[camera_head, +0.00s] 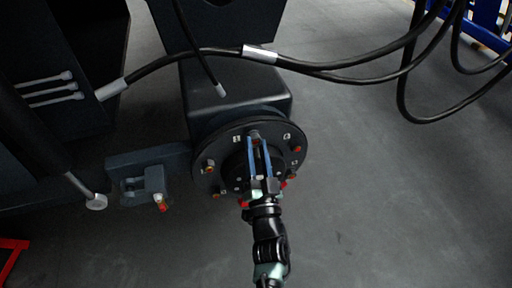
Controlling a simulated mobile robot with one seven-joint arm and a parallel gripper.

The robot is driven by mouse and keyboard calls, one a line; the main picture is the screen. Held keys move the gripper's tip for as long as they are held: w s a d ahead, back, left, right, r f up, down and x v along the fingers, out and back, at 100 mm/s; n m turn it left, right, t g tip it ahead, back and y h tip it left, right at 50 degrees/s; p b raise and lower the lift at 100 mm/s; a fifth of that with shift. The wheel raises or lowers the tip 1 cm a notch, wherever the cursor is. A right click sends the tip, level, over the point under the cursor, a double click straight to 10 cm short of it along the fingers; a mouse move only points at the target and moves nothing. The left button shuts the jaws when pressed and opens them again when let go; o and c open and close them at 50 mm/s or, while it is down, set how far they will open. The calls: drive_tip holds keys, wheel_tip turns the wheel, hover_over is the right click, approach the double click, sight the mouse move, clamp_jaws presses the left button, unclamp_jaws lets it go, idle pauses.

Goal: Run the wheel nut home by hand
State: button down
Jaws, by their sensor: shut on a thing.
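The round dark wheel hub (207,153) faces me on the chassis, with a raised centre. Several studs or nuts with red or orange ends sit around it, such as one at the right (297,149) and one at the left (209,168). Small white marks lie beside them. My gripper (257,141) reaches up from below across the hub, its two blue fingers shut on a small grey-brown wheel nut (254,134) at the top of the ring. The fingers and wrist hide part of the hub's centre and lower edge. How far the nut is seated I cannot tell.
A dark bracket (130,165) with a red-tipped fitting (162,205) stands left of the hub. Black hoses (345,66) hang across above and to the right. Blue racking (487,22) is at the top right. The grey floor at right is clear.

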idle(0.3)
drive_tip(key=m+p, duration=0.2)
drive_tip(key=shift+a+r+m+h, duration=0.1)
drive_tip(key=shift+r+m+h, duration=0.2)
drive_tip(key=shift+r+m, duration=0.1)
drive_tip(key=m+h+p, duration=0.1)
drive_tip(key=m+p, duration=0.1)
drive_tip(key=m, duration=0.1)
drive_tip(key=shift+f+g, duration=0.1)
drive_tip(key=shift+g, duration=0.3)
drive_tip(key=shift+f+m+h, duration=0.2)
drive_tip(key=shift+m+h, duration=0.1)
drive_tip(key=shift+m, duration=0.3)
drive_tip(key=shift+w, duration=0.1)
drive_tip(key=shift+c, duration=2.2)
unclamp_jaws()
drive_tip(key=shift+c, duration=1.2)
